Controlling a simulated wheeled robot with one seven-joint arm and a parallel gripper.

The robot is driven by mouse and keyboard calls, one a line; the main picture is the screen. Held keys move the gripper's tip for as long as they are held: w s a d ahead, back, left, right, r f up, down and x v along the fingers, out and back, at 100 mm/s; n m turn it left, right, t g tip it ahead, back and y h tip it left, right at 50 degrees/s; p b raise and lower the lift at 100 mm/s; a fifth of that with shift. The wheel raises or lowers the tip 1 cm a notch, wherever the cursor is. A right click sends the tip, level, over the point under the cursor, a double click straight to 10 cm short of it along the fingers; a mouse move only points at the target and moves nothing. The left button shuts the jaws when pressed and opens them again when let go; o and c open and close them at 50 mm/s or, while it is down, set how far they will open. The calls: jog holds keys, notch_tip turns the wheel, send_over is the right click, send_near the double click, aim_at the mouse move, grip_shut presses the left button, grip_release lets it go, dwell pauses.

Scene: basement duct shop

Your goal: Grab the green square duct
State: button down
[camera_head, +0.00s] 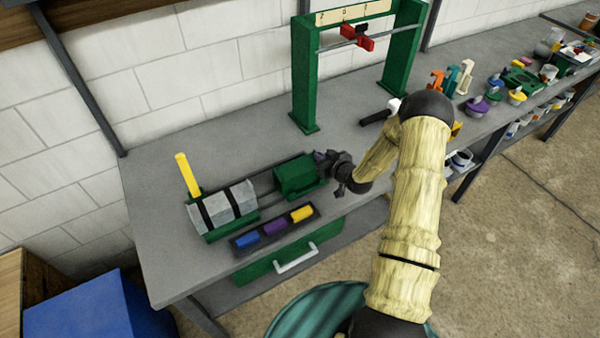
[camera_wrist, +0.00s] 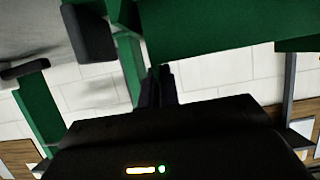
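A green box-shaped piece (camera_head: 298,176), which may be the square duct, sits on the grey bench in the head view, at the right end of a rail assembly. My gripper (camera_head: 324,162) is at its right side, very close to it. I cannot tell whether they touch. In the wrist view a large green surface (camera_wrist: 215,25) fills the top, just beyond the dark fingertips (camera_wrist: 157,72). The fingers look close together, but their tips are dark, and whether they hold anything is unclear.
A green block with a grey, black-strapped top (camera_head: 224,207) and a yellow post (camera_head: 188,175) stand left. A dark tray (camera_head: 248,251) with blue, purple and yellow pieces lies in front. A tall green frame (camera_head: 304,80) stands behind. Clear bench lies at the left end.

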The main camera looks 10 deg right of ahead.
notch_tip(320, 180, up, 10)
jog(key=b, duration=0.3)
dwell(0.5)
jog(key=shift+a+f, duration=0.1)
dwell(0.4)
